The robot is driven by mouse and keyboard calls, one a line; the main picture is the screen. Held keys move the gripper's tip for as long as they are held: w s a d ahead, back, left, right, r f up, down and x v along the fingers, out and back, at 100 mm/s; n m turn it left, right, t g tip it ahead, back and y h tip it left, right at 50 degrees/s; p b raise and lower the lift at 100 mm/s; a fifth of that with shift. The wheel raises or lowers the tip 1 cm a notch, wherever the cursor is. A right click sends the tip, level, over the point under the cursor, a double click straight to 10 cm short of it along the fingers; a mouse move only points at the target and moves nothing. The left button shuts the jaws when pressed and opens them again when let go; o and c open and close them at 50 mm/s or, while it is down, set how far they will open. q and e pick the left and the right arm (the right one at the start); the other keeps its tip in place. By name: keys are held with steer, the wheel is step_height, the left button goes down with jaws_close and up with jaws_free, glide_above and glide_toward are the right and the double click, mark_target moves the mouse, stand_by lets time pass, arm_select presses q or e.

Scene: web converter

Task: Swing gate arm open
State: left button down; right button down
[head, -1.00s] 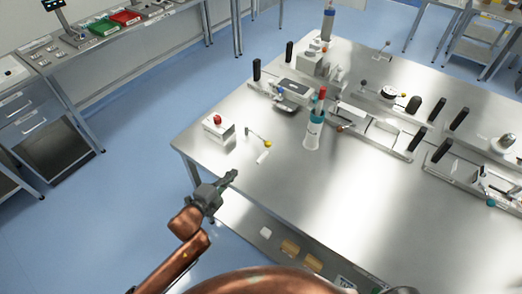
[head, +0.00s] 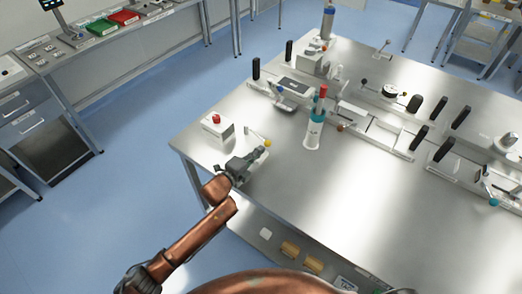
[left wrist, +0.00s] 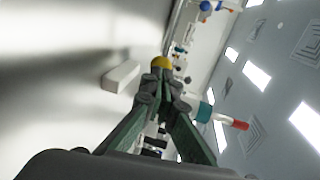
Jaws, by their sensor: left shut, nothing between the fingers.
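The gate arm (head: 257,136) is a thin rod with a yellow ball knob (head: 267,143) at its end, low over the table near its left edge. My left gripper (head: 264,150) is shut and empty, its fingertips right by the yellow knob. In the left wrist view the shut fingertips (left wrist: 160,76) lie just below the yellow knob (left wrist: 161,62), which they partly overlap; I cannot tell whether they touch. The rod is hidden in that view. My right gripper is not in view.
A white box with a red button (head: 217,128) stands left of the gate arm. A white and teal bottle with a red top (head: 313,133) stands to its right. Web rails with black posts (head: 420,137) fill the far side. The metal table's near right surface (head: 360,215) is clear.

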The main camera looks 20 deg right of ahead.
mark_target(270, 144)
arm_select(q)
steer(key=shift+x, duration=0.8)
steer(key=shift+w+d+b, duration=0.15)
steer(key=shift+w+d, duration=0.05)
steer(key=shift+d, duration=0.6)
steer(key=shift+w+d+b, duration=0.15)
steer(key=shift+w+d, duration=0.05)
steer(key=shift+d, duration=0.6)
steer(key=shift+s+a+r+p, duration=0.15)
steer(key=shift+p, duration=0.25)
steer(key=p+v, duration=0.1)
steer(key=v, duration=0.1)
steer(key=p+v, duration=0.2)
steer(key=shift+s+d+r, duration=0.15)
steer(key=shift+d+r, duration=0.05)
steer(key=shift+d, duration=0.05)
steer(key=v, duration=0.3)
steer(key=s+v, duration=0.1)
steer(key=v, duration=0.2)
steer(key=d+v, duration=0.1)
steer(key=v, duration=0.2)
steer(key=shift+s+a+f, duration=0.1)
steer(key=shift+s+f, duration=0.15)
steer(key=shift+s, duration=0.2)
